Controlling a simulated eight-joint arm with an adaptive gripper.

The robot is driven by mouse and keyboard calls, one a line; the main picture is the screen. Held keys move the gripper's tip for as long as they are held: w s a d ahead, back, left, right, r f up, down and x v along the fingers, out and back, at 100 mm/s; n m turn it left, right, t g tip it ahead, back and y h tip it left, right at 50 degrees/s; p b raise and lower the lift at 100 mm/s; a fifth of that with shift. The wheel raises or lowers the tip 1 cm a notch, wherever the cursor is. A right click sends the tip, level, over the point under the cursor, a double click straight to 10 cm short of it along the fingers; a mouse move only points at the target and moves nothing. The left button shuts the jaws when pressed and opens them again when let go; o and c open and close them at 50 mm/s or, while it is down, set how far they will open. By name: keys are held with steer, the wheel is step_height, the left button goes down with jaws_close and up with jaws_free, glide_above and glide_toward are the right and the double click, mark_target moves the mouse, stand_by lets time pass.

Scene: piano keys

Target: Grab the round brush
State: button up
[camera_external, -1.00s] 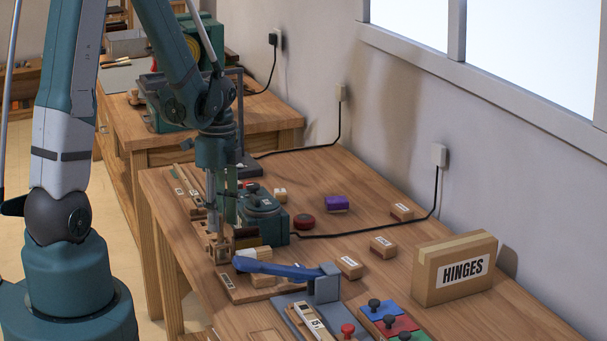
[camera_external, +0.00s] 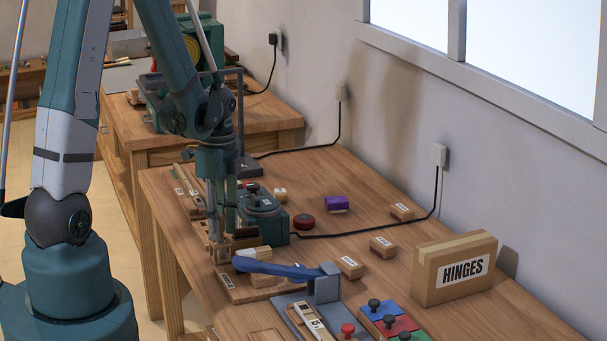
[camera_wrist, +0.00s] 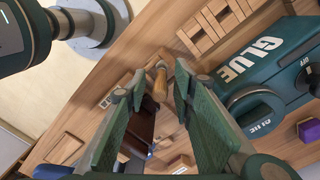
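A slim tan wooden handle (camera_wrist: 160,84), which looks like the round brush, shows between my fingers in the wrist view. Its lower end and bristles cannot be made out. My gripper (camera_wrist: 154,88) is open, with one green finger on each side of the handle and visible gaps between. In the external view my gripper (camera_external: 222,228) points down at the left edge of the workbench, just left of the green glue machine. The brush cannot be clearly made out there behind the fingers.
The glue machine (camera_wrist: 265,75) stands close to my right finger. A dark brown block (camera_wrist: 140,128) lies near the left finger. A blue-handled lever (camera_external: 275,268) is in front of the gripper. Small labelled blocks and a HINGES box (camera_external: 455,270) stand to the right.

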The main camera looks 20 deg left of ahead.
steer(key=c, duration=0.7)
steer(key=shift+o, duration=0.2)
steer(key=shift+r, duration=0.1)
steer(key=shift+r+p, duration=0.75)
steer(key=shift+r, duration=4.15)
